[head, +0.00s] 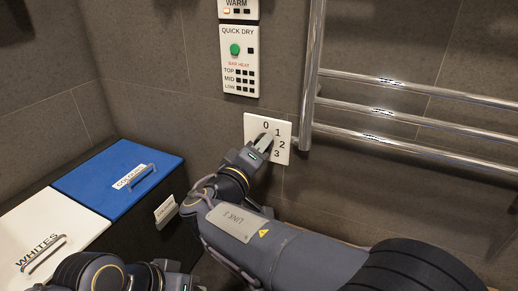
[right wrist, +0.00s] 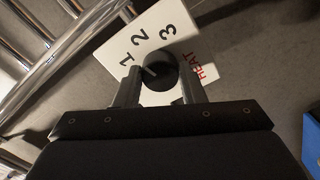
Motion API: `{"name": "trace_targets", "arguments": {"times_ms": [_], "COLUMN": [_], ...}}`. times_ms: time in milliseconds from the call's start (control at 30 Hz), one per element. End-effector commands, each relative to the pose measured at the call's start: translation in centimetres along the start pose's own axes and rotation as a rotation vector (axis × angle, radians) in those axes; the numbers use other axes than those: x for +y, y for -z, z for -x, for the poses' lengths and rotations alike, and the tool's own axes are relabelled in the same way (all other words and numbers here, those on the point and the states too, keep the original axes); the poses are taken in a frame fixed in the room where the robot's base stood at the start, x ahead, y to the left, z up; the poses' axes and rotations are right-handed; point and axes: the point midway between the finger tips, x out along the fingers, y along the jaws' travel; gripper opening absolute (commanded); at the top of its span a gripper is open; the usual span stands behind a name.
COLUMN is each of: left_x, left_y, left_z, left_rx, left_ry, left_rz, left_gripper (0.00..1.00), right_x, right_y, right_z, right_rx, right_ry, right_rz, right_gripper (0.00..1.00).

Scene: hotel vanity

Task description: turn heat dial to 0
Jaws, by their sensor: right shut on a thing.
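The heat dial plate (head: 283,153) is a white panel on the tiled wall below the bar heat display, with 0, 1, 2 and 3 printed around the dial. In the right wrist view, the black round dial knob (right wrist: 160,88) sits between my right gripper's fingers (right wrist: 158,88). The gripper is shut on it. In the head view my right gripper (head: 264,143) covers most of the knob. A pale pointer mark on the knob appears toward the side with 1 and 2, but its exact setting is unclear. My left gripper cannot be made out.
A chrome towel rail (head: 400,85) stands close to the right of the plate. Above is a quick dry panel (head: 238,60) with a green button. Bins with a blue lid (head: 105,170) and a white lid (head: 62,220) are at the lower left.

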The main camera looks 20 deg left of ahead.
Motion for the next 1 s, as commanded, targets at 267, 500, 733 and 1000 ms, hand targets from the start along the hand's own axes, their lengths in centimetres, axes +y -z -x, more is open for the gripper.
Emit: {"name": "trace_targets", "arguments": {"times_ms": [267,500,733,1000], "left_x": [0.5,1.1,1.7,2.5], "left_y": [0.6,1.2,1.9,2.8], "left_z": [1.1,2.3,3.7,5.6], "left_rx": [0.000,0.000,0.000,0.000], "left_ry": [0.000,0.000,0.000,0.000], "left_rz": [0.000,0.000,0.000,0.000], "left_gripper": [0.00,0.00,0.00,0.00], "right_x": [0.1,0.2,0.3,0.4], "right_y": [0.1,0.1,0.1,0.2], "right_z": [0.1,0.1,0.0,0.0], "right_rx": [-0.001,-0.002,-0.002,-0.002], "right_ry": [0.002,0.002,0.003,0.002], "right_rz": [0.266,0.496,0.715,0.964], "right_gripper": [0.14,0.14,0.14,0.14]}}
